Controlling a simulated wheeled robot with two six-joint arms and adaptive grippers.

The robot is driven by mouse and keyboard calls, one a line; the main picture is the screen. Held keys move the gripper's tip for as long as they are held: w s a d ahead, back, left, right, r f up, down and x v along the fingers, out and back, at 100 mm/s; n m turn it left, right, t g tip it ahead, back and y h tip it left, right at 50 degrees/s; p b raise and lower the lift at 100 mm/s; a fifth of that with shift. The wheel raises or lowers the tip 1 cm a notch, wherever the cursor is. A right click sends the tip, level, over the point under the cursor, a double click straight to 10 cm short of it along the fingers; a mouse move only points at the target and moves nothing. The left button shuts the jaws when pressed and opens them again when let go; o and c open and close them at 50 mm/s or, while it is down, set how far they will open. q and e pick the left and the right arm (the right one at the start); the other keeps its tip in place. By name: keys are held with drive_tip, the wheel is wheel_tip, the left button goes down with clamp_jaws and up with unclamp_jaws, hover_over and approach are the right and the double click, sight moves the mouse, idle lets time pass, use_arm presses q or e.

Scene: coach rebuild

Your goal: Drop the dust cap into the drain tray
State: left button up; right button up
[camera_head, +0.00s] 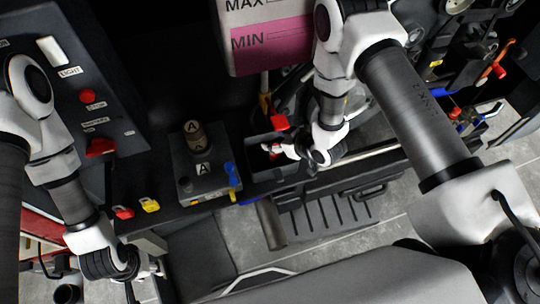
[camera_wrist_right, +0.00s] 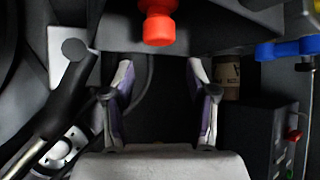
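My right gripper (camera_head: 274,151) is over a dark open-topped tray (camera_head: 262,179), which I take for the drain tray. In the right wrist view the fingers of this gripper (camera_wrist_right: 160,85) are spread, with nothing visible held between them. A red knob-like part (camera_head: 280,122) is just behind the tray; it also shows at the top of the wrist view (camera_wrist_right: 158,28). A small red bit by the right fingertips may be the dust cap; I cannot tell whether it lies in the tray. My left gripper (camera_head: 152,268) hangs low at the left, its fingers too small to judge.
A grey box marked A (camera_head: 205,180) with a blue lever (camera_head: 231,170) stands left of the tray. A panel with red controls (camera_head: 88,96) is at the left. A pink-filled MIN/MAX tank (camera_head: 265,45) is behind. A ridged dark step (camera_head: 330,215) lies in front.

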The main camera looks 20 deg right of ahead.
drive_tip(key=v, duration=1.2)
drive_tip(key=shift+w+a, duration=0.1)
drive_tip(key=shift+w, duration=0.05)
drive_tip(key=s+f+m+g+h+b, duration=0.1)
drive_tip(key=s+f+g+h+b, duration=0.3)
drive_tip(key=s+f, duration=0.75)
drive_tip(key=s+d+f+m+g, duration=0.2)
drive_tip(key=s+m, duration=0.1)
drive_tip(key=s+d+f+m+g+h+b, duration=0.1)
drive_tip(key=s+d+f+m+g, duration=0.1)
drive_tip(key=s+m, duration=0.1)
drive_tip(key=shift+s+d+g+h, duration=0.3)
drive_tip(key=shift+s+d+g, duration=0.1)
drive_tip(key=shift+s, duration=0.35)
